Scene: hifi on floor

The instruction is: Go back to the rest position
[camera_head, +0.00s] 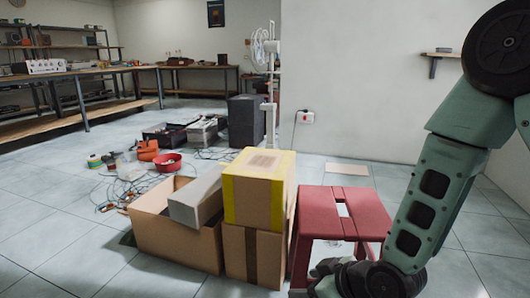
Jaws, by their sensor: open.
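My green and black arm comes down the right side of the picture. Its end, my gripper (326,272), is low at the bottom edge, in front of the red stool (335,212). It is partly cut off by the frame and partly hidden by the dark wrist joint. The gripper is open, and I see nothing held in it. I cannot tell whether it touches the stool.
An open cardboard box (175,240) with a grey block (196,198) leaning in it stands left of two stacked boxes (258,190). Behind are cables, a red bowl (167,162), crates (165,134) and a fan (262,48).

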